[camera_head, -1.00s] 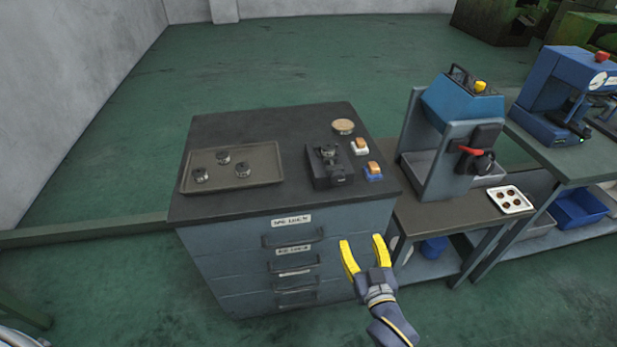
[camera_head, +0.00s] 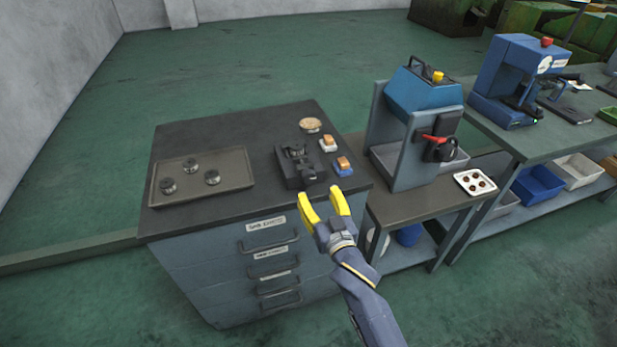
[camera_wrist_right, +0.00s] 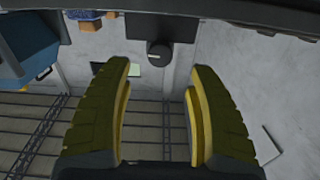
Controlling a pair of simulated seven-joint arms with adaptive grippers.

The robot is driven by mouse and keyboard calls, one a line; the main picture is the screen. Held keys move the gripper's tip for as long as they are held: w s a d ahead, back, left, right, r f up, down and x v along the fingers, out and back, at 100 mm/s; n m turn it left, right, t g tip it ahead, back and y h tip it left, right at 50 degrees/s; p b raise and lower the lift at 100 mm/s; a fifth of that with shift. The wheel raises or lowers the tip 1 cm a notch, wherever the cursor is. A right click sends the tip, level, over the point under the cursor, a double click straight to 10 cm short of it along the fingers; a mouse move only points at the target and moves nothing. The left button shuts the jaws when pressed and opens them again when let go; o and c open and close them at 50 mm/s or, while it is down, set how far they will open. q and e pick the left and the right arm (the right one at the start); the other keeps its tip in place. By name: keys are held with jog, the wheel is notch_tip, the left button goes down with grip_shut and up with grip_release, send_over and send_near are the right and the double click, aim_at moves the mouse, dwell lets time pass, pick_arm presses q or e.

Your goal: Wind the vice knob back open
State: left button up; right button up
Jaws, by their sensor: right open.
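The small dark vice (camera_head: 299,168) stands on the dark top of the drawer cabinet, near its front right part. My right gripper (camera_head: 325,200) has yellow fingers, spread open and empty. In the head view it appears just in front of the cabinet's front edge, below and right of the vice. In the right wrist view, a round dark knob (camera_wrist_right: 159,53) with a light mark shows beyond the gap between the open fingertips (camera_wrist_right: 160,80), against the dark vice body (camera_wrist_right: 160,27). The fingers do not touch the knob. My left gripper is out of view.
A tray (camera_head: 236,158) with three round dark parts lies left of the vice. A round tan disc (camera_head: 311,125) and two small blocks, on white (camera_head: 328,144) and blue (camera_head: 343,166) bases, lie behind and right of it. A blue machine (camera_head: 424,97) stands farther right.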

aim_at(310, 179)
jog(key=x, duration=0.8)
jog(key=shift+w, duration=0.2)
grip_shut()
dwell(0.4)
